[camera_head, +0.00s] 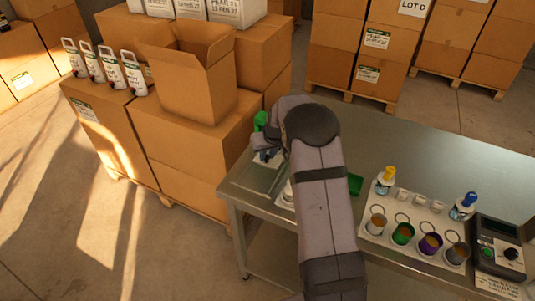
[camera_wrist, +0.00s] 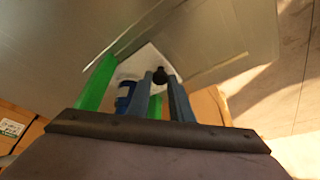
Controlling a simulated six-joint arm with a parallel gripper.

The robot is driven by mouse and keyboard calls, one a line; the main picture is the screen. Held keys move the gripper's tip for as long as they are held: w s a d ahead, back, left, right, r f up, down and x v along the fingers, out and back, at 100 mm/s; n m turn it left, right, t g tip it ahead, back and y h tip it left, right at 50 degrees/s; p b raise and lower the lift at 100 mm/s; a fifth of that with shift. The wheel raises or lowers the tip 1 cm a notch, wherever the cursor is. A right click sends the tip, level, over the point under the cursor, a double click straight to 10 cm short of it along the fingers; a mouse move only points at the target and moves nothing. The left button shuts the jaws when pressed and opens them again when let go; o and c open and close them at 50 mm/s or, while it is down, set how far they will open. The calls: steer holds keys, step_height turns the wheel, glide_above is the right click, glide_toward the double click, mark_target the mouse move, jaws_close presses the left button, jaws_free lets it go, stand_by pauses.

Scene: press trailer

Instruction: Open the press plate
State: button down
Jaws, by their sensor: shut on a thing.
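My gripper (camera_wrist: 161,82) has two blue fingers that are shut on a small black knob (camera_wrist: 160,73) in the wrist view. A pale plate-like part (camera_wrist: 138,66) lies behind the knob; I cannot tell if it is the press plate. Green bars (camera_wrist: 97,84) stand beside and behind the fingers, and a dark blue round part (camera_wrist: 125,92) is at their left. In the head view, my arm covers most of the press. Green parts show at its upper left (camera_head: 260,121) and at its right (camera_head: 355,184). Whether the plate is raised or lowered is hidden.
The metal table (camera_head: 415,150) has clear room at its back. A white rack (camera_head: 400,236) with several cups and a dark device (camera_head: 497,247) stand at the right. An open carton (camera_head: 190,85) stands on stacked boxes left of the table. A yellow-capped bottle (camera_head: 385,181) is near the rack.

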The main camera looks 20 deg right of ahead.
steer(key=s+a+b, duration=0.1)
steer(key=s+a, duration=0.6)
stand_by(0.3)
steer(key=c, duration=1.6)
jaws_free()
steer(key=shift+r+b, duration=0.15)
steer(key=shift+b, duration=0.15)
steer(key=shift+b+v, duration=1)
steer(key=shift+v, duration=2.55)
